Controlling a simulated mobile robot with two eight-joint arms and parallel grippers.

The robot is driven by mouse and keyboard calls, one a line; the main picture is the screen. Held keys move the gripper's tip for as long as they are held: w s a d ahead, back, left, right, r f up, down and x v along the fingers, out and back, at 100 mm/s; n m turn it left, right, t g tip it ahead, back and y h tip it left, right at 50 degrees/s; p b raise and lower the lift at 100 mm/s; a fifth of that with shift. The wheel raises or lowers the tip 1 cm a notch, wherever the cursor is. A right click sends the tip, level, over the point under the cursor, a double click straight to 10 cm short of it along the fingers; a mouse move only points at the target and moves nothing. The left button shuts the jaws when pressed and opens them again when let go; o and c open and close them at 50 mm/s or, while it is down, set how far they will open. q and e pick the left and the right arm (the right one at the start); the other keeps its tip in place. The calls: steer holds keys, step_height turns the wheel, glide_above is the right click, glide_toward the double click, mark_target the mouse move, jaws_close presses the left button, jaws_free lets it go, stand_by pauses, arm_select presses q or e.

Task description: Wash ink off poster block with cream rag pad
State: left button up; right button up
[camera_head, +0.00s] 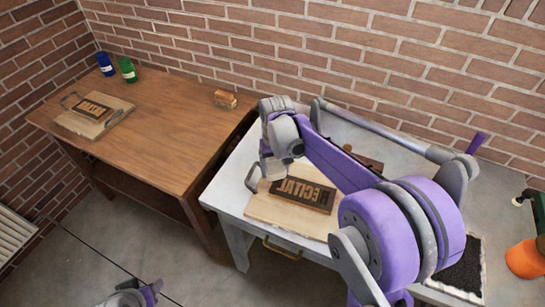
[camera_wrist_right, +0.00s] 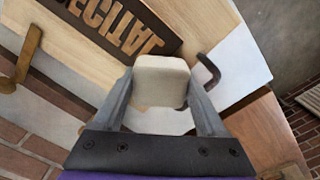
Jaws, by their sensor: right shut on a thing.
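The poster block (camera_head: 302,194), dark with raised reversed letters, lies on a pale wooden board on the light table. It also shows at the top of the right wrist view (camera_wrist_right: 150,43). My right gripper (camera_head: 272,167) is above the board's left end, beside the block. In the right wrist view the gripper (camera_wrist_right: 160,88) is shut on the cream rag pad (camera_wrist_right: 161,77), a rounded pale block between its fingers. The pad is hard to make out in the head view. My left gripper (camera_head: 135,294) is at the bottom edge, partly cut off, its fingers unclear.
A brown wooden table (camera_head: 165,120) at left holds a second board with a lettered block (camera_head: 92,108), a blue bottle (camera_head: 105,64), a green bottle (camera_head: 127,69) and a small wooden item (camera_head: 225,98). A black pad (camera_head: 465,270) and an orange object (camera_head: 525,258) are at right.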

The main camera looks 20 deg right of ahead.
mark_target(275, 165)
steer(key=shift+d+r+p, duration=0.2)
steer(key=shift+r+p, duration=0.1)
steer(key=shift+r, duration=0.65)
step_height(275, 165, up, 2)
steer(key=shift+a+r+p, duration=0.1)
steer(key=shift+a+p, duration=0.05)
steer(key=shift+p, duration=0.35)
steer(key=shift+r, duration=0.65)
arm_select(q)
steer(key=r, duration=0.3)
steer(key=shift+w+d+r, duration=0.1)
steer(key=shift+w+r, duration=0.1)
steer(key=shift+r, duration=0.15)
steer(key=shift+d+f, duration=0.1)
arm_select(e)
steer(key=shift+s, duration=0.1)
